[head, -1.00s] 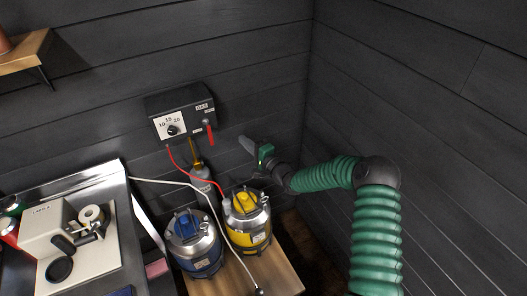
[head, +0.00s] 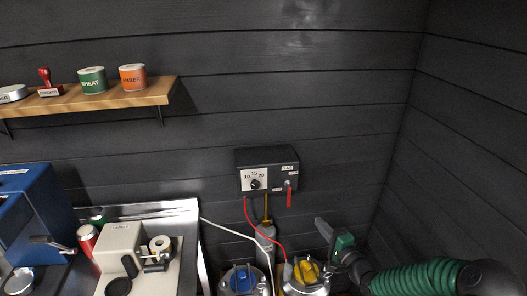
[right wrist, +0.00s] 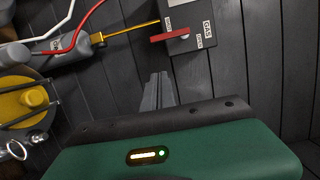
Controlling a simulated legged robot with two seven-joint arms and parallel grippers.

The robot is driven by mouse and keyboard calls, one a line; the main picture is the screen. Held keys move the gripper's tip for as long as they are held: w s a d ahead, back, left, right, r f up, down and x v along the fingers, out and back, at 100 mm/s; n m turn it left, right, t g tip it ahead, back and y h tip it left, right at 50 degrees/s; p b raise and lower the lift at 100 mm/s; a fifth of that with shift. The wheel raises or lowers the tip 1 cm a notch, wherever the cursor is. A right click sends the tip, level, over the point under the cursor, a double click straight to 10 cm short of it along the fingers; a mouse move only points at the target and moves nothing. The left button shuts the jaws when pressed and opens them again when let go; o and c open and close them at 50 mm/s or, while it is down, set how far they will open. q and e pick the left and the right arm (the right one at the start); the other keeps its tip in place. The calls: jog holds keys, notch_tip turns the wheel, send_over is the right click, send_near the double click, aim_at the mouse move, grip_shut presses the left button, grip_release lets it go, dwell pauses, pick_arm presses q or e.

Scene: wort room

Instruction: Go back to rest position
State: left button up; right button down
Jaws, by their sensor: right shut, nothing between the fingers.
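My right gripper (head: 321,228) is at the lower right of the head view, on my green ribbed arm. Its fingers are together and hold nothing. In the right wrist view the shut fingers (right wrist: 157,90) show in front of the dark plank wall, touching nothing that I can see. The gas box (right wrist: 188,24) with its red lever is beyond them at the top. My left gripper is in no view.
A blue-topped keg (head: 241,280) stands left of the yellow one. A red hose (head: 262,236) and a white hose (head: 232,231) hang near the gas box. A steel counter (head: 190,209) with a white machine (head: 118,250) is at left. A wooden shelf (head: 120,95) holds tins.

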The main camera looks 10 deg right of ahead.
jog(key=s+a+f+n+g+h, duration=0.2)
jog(key=s+a+f+n+g, duration=0.4)
jog(key=s+a+n+g, duration=0.45)
jog(key=s+n+g, duration=0.1)
jog(key=s, duration=0.8)
jog(key=s+a+r+n+g+h, duration=0.1)
jog(key=s+a+n+g, duration=0.1)
jog(key=s, duration=0.9)
jog(key=shift+s+a+r+n+g, duration=0.25)
jog(key=shift+n+g, duration=0.4)
jog(key=shift+n, duration=0.5)
jog(key=shift+f, duration=0.1)
